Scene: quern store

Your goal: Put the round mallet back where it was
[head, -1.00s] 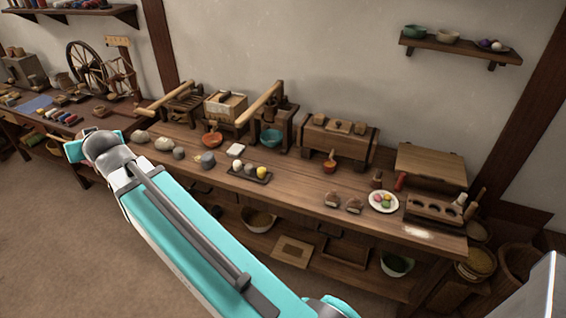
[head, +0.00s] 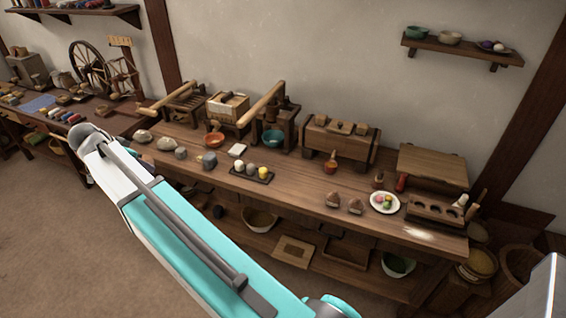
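I cannot make out a round mallet for certain in the head view. My arm reaches from the lower right to the left front of the long wooden bench (head: 310,190). Its far joint is at the bench's front edge, and my gripper does not show. A small red-handled thing (head: 402,183) lies near the bench's right end, beside a small brown upright piece (head: 379,181). Both are too small to tell what they are. What lies behind my arm is hidden.
Wooden devices with long handles (head: 265,105) and a wooden chest (head: 340,143) stand along the wall. Stones (head: 143,136), a dark tray with balls (head: 251,174) and a plate (head: 384,202) lie in front. A wall shelf (head: 460,48) hangs at upper right.

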